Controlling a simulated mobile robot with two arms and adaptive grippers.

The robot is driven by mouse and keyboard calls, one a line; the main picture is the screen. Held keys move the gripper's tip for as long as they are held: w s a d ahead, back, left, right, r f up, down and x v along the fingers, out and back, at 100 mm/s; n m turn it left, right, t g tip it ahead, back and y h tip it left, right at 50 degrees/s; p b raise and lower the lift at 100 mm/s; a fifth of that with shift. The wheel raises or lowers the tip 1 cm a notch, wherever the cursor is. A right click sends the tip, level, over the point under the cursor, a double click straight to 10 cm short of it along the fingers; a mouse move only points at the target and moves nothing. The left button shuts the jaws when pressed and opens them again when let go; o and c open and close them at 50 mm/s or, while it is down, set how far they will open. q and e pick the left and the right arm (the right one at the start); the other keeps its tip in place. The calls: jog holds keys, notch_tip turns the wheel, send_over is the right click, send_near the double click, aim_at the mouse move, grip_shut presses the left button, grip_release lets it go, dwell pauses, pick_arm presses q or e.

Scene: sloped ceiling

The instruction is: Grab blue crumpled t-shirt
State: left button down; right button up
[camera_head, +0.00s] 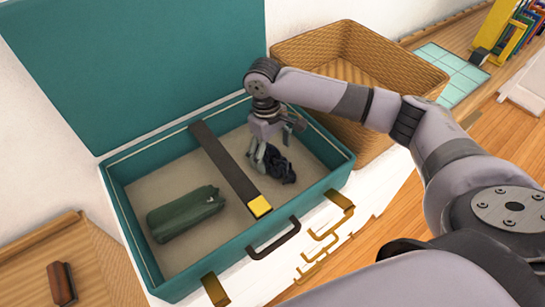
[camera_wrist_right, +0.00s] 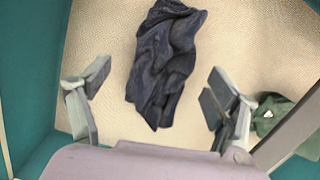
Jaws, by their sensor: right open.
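The blue crumpled t-shirt (camera_head: 281,168) is a dark navy bundle on the beige floor of the open teal suitcase (camera_head: 341,163), in its right part. In the right wrist view the t-shirt (camera_wrist_right: 163,65) lies bunched lengthwise, its near end reaching toward the space between my fingers. My right gripper (camera_head: 272,147) is over the suitcase, just above and beside the t-shirt, and partly hides it. In the right wrist view my gripper (camera_wrist_right: 155,90) has its fingers wide apart on either side, with nothing held. My left gripper is not in view.
A black strap (camera_head: 225,163) with a yellow end crosses the suitcase. A rolled green cloth (camera_head: 185,214) lies left of it. A wicker basket (camera_head: 398,70) stands behind on the right. The raised teal lid (camera_head: 140,60) is at the back, and a brown brush (camera_head: 62,283) lies front left.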

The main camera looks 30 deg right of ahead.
jog(key=shift+s+d+f, duration=0.1)
jog(key=shift+s+f, duration=0.05)
jog(key=shift+f, duration=1)
jog(key=shift+c, duration=0.4)
jog(key=c, duration=1.3)
